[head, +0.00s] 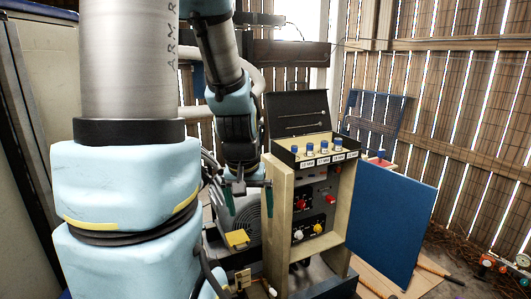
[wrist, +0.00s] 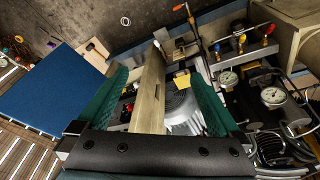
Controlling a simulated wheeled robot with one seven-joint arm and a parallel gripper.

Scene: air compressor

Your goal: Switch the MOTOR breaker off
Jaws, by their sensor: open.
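The control panel (head: 318,200) stands in a pale wooden frame right of my gripper in the head view. It carries a red control (head: 300,204), another red one (head: 331,199), a yellow knob (head: 317,228) and a white knob (head: 298,235). Its lettering is too small to read, so I cannot tell which part is the MOTOR breaker. My gripper (head: 248,196) is open and empty, pointing down beside the frame's left post. In the wrist view its green fingers (wrist: 158,80) are spread, with the frame's wooden edge (wrist: 149,95) seen between them. That view mostly hides the panel face.
An open black tray (head: 312,155) with several blue-topped pieces sits above the panel. A blue board (head: 385,225) stands to its right. A yellow block (head: 237,239) and a finned motor (wrist: 182,108) lie below my gripper. Pressure gauges (wrist: 272,96) and hoses stand at the wrist view's right.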

